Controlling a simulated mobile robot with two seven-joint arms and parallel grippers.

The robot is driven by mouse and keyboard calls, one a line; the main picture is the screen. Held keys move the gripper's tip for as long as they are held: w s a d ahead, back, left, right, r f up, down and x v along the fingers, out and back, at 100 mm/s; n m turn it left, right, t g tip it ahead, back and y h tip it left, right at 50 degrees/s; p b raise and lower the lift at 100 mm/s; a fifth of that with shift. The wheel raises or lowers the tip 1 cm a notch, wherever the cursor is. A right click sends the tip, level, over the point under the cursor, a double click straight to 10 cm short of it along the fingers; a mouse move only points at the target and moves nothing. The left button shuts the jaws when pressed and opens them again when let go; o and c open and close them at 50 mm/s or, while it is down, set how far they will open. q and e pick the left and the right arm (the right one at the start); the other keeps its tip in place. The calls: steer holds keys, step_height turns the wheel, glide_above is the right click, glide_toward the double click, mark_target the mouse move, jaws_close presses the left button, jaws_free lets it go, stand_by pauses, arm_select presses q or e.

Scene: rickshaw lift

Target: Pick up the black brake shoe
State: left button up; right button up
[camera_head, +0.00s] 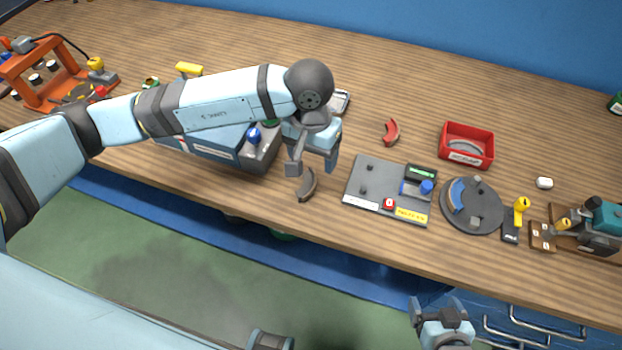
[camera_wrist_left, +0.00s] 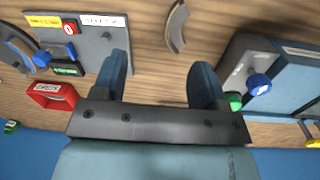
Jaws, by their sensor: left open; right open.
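The black brake shoe (camera_head: 307,186) is a small dark curved piece lying on the wooden bench near its front edge. In the left wrist view the brake shoe (camera_wrist_left: 177,26) shows at the top, beyond and between the fingers. My left gripper (camera_head: 314,168) is open and empty, above the bench just behind the shoe and apart from it. Its two blue fingers (camera_wrist_left: 166,75) show in the left wrist view. My right gripper (camera_head: 439,307) is open and empty, in front of the bench at the bottom, away from the shoe.
Right of the shoe is a grey plate fixture (camera_head: 372,203) with buttons. Behind it lie a red shoe (camera_head: 391,132) and a red bin (camera_head: 467,146) holding a grey shoe. A round fixture (camera_head: 481,212) holds a blue shoe. A grey-blue machine (camera_head: 260,155) stands left.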

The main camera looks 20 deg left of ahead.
arm_select(q)
steer(key=w+a+f, duration=0.1)
glide_above(306, 186)
steer(key=shift+y, duration=0.3)
steer(key=f, duration=0.6)
steer(key=shift+s+d+f+p, duration=0.1)
steer(key=shift+s+d+p, duration=0.1)
steer(key=shift+d+p, duration=0.2)
steer(key=f, duration=0.3)
steer(key=f+p, duration=0.1)
steer(key=f, duration=0.1)
steer(key=shift+w+a+f, duration=0.15)
steer(key=shift+a+f, duration=0.05)
steer(key=shift+a, duration=0.15)
steer(key=shift+f, duration=0.4)
steer(key=c, duration=1.1)
